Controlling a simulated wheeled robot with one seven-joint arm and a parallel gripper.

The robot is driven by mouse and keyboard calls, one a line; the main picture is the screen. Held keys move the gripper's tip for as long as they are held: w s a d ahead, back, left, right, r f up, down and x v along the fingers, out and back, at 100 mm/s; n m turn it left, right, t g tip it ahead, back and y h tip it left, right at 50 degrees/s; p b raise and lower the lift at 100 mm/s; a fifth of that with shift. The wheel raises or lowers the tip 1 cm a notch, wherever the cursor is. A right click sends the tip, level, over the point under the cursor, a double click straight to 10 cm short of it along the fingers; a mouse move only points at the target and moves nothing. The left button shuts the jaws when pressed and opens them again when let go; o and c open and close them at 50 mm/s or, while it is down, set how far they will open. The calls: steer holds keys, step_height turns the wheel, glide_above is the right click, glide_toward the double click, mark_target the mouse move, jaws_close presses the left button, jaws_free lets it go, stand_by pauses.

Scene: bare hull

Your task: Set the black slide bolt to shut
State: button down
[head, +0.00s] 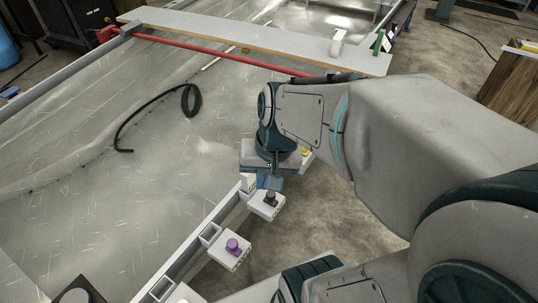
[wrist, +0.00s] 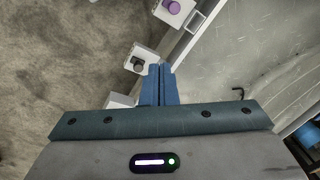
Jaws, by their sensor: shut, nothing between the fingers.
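The black slide bolt is a dark knob (head: 270,198) on a white block at the hull's edge rail. The same black knob shows in the wrist view (wrist: 138,65), just left of my fingertips. My gripper (head: 268,182) is shut and empty, its blue fingers pointing down just behind the black knob in the head view. In the wrist view the blue fingers (wrist: 160,68) lie together beside the knob's white block. I cannot tell whether they touch it. The bolt's slide position is too small to read.
A purple knob (head: 232,246) on a similar white block sits nearer along the rail (head: 215,215). A yellow knob (head: 305,152) shows partly behind my gripper. A black hose (head: 188,102) lies in the hull, and a red bar (head: 200,50) and plank (head: 260,40) cross it farther off.

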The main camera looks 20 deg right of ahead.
steer(key=w+d+f+m+y+b, duration=0.4)
steer(key=d+f+m, duration=0.3)
steer(key=f+m, duration=0.45)
steer(key=m+t+b, duration=0.3)
steer(key=m+t, duration=0.2)
steer(key=m, duration=0.7)
glide_toward(271, 198)
steer(key=s+d+r, duration=0.2)
steer(key=s+d, duration=0.3)
steer(key=d, duration=0.1)
steer(key=w+a+r+b+x, duration=0.1)
steer(key=r+b+x, duration=0.1)
steer(key=x, duration=1.1)
steer(key=shift+w, duration=0.3)
steer(key=shift+a, duration=0.1)
